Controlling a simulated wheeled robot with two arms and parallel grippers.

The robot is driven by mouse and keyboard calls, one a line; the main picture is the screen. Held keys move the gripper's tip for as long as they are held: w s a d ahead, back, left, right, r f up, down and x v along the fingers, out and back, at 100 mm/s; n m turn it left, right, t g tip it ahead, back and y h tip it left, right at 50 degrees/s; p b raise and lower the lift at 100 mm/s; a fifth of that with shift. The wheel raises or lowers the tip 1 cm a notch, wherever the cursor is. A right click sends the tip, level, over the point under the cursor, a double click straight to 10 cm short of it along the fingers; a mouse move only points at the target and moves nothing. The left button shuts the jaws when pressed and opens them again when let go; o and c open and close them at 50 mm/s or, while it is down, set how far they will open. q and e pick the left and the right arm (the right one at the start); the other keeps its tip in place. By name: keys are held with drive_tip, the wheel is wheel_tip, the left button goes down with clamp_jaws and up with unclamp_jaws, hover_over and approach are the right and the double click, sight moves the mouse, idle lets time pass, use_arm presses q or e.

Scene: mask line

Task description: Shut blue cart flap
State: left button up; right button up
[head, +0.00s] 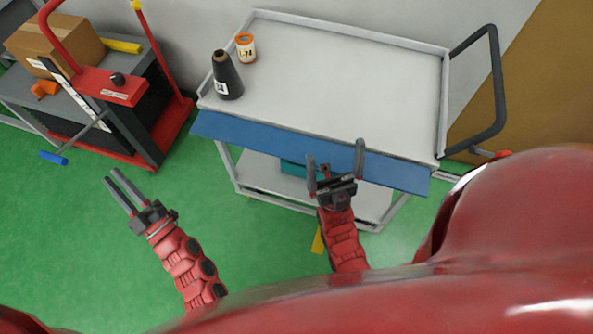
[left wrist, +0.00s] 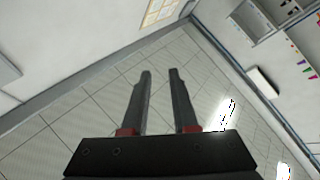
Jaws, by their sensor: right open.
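The blue flap (head: 255,138) is a long panel along the near edge of the grey cart's top (head: 330,75). It spans nearly the whole cart width and appears to slope down and outward; its exact angle is hard to tell. My right gripper (head: 335,149) is wide open and empty. Its two fingers overlap the flap right of its middle in the head view; I cannot tell whether they touch it. My left gripper (head: 116,180) is over the green floor, left of the cart, with a gap between its fingers. Its empty fingers also show in the left wrist view (left wrist: 160,74).
A dark cone (head: 228,78) and an orange-and-white spool (head: 246,47) stand on the cart's left end. A teal object (head: 292,169) is on the lower shelf. A red-framed cart (head: 110,85) carrying a cardboard box (head: 55,42) stands left. Green floor (head: 60,210) is clear near my left gripper.

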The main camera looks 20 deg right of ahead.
use_arm(q)
drive_tip(key=w+f+n+g+h+b, duration=0.1)
drive_tip(key=w+f+g+h+b, duration=0.15)
drive_tip(key=f, duration=0.55)
drive_tip(key=w+f+n+g+h+b, duration=0.1)
drive_tip(key=f+h+b, duration=0.15)
drive_tip(key=f, duration=0.55)
drive_tip(key=w+d+f+g+h+b, duration=0.1)
drive_tip(key=d+f+g+h+b, duration=0.1)
drive_tip(key=d+f+h+b, duration=0.8)
drive_tip(key=s+d+r+m+g+h+b, duration=0.2)
drive_tip(key=s+d+r+m+h+b, duration=0.15)
drive_tip(key=s+d+h, duration=0.5)
drive_tip(key=s+d+r+m+g+h+b, duration=0.3)
drive_tip(key=d+m+h, duration=0.25)
drive_tip(key=d, duration=0.65)
drive_tip(key=shift+t, duration=0.25)
drive_tip(key=p+x, duration=0.1)
drive_tip(key=x, duration=1.5)
drive_tip(key=shift+w+d+f+p, duration=0.15)
drive_tip(key=shift+w+f+p, duration=0.1)
drive_tip(key=shift+p, duration=0.15)
